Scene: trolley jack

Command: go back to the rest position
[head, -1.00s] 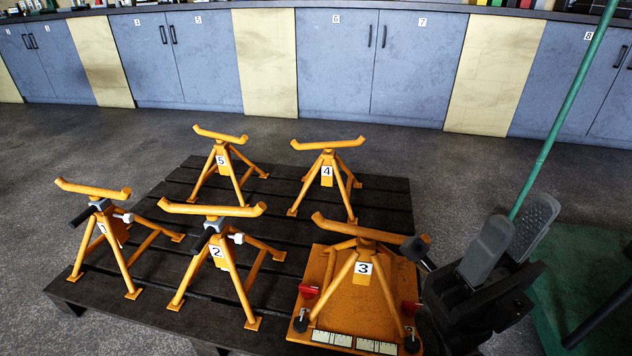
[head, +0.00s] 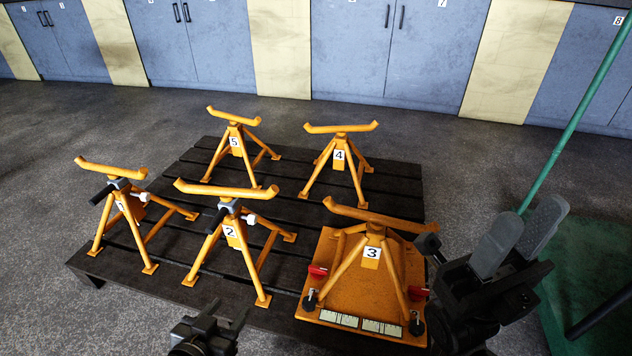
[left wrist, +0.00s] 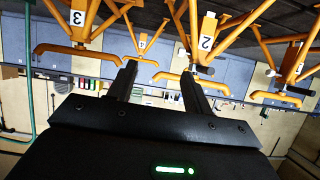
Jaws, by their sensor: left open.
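My left gripper (head: 200,338) shows only partly at the bottom edge of the head view, in front of the pallet. In the left wrist view its two fingers (left wrist: 157,88) are apart with nothing between them. My right gripper (head: 520,235) is at the right of the head view, beside stand 3 (head: 371,253). Its two pads point up and stand apart. A green pole (head: 575,120) runs down behind the pads; I cannot tell whether it touches them.
A dark slatted pallet (head: 290,208) carries orange stands, including stand 2 (head: 231,233), stand 4 (head: 339,156) and stand 5 (head: 236,142). Stand 3 is on an orange plate (head: 350,290). A green base (head: 595,270) lies right. Floor is clear before the blue cabinets (head: 360,50).

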